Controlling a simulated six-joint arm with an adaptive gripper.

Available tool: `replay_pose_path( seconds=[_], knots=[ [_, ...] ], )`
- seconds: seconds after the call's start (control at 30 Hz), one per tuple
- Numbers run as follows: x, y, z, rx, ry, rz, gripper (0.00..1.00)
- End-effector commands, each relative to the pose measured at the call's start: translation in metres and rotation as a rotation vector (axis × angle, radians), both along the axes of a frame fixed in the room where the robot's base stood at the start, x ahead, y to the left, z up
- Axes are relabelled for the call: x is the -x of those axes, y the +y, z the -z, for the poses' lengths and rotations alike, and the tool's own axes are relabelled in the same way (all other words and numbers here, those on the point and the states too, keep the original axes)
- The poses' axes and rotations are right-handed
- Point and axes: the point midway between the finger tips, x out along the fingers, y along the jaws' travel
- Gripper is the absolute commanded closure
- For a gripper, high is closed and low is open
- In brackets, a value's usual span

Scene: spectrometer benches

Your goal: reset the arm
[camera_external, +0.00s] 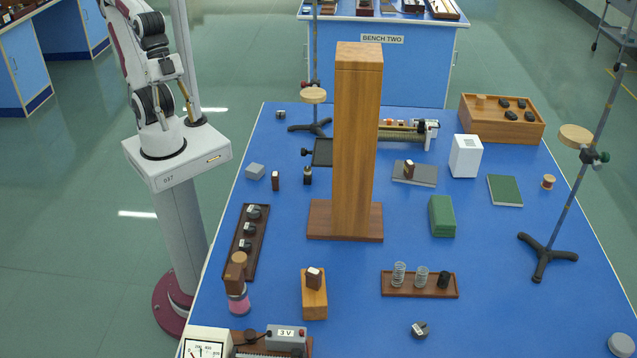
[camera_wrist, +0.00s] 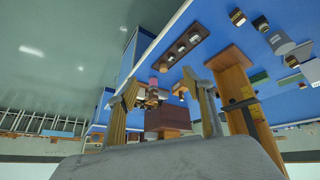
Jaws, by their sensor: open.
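My arm stands on a white pedestal at the left of the external view, folded up beside the blue bench. My gripper (camera_external: 172,104) hangs from it, fingers down, above the pedestal top and clear of the bench. In the wrist view my gripper (camera_wrist: 162,82) shows two spread fingers with yellowish inner faces. It looks open. Brown and dark things show between the fingers, seemingly on the bench beyond; I see nothing clearly held.
The blue bench (camera_external: 280,230) is right of my arm. A tall wooden tower (camera_external: 357,150) rises mid-bench. A dark rack (camera_external: 262,242) lies at its left edge; two clamp stands (camera_external: 315,75) (camera_external: 560,215) stand farther off. The grey floor (camera_external: 80,220) left of the pedestal is clear.

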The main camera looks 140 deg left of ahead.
Motion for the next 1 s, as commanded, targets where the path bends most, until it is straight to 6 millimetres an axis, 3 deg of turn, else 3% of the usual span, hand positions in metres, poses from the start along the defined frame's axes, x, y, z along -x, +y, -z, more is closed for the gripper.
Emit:
replay_pose_path(
  seconds=[0.1, 0.23, 1.0],
  knots=[
    [0.017, 0.013, 0.002, -0.056, 0.024, 0.004, 0.49],
    [0.025, 0.02, 0.004, -0.083, 0.038, 0.004, 0.49],
    [0.026, 0.02, 0.004, -0.085, 0.04, 0.004, 0.49]
  ],
)
